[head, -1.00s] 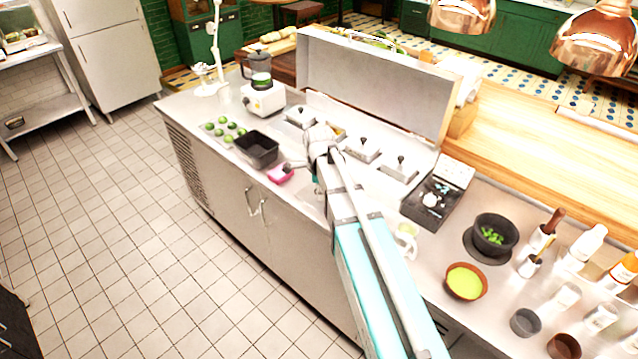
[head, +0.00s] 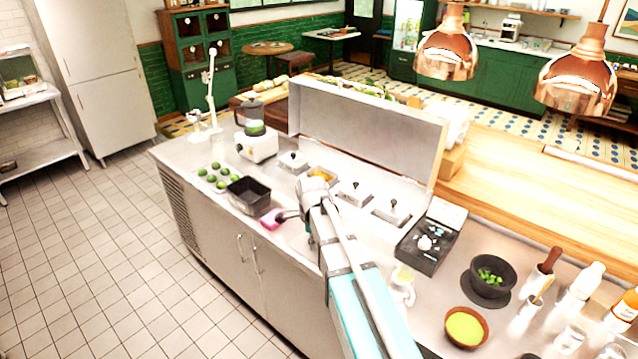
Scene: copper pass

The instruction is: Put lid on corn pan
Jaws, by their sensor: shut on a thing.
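The corn pan (head: 322,174) is an open pan with yellow-orange content in the steel counter's row of pans. My arm and wrist cover part of its near side. My gripper (head: 287,215) is small and dark in the head view, low over the counter front, near a pink block and right of a black tub. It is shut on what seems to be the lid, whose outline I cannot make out. Lidded pans with dark knobs stand at left (head: 293,161) and right (head: 355,192) of the corn pan, with another lid (head: 391,209) further right.
A raised steel cover (head: 365,125) stands behind the pans. The black tub (head: 249,196), pink block (head: 270,221), several limes and a blender (head: 256,140) are at left. A dark box (head: 431,237), bowls and bottles crowd the right. The front edge beside the gripper is fairly clear.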

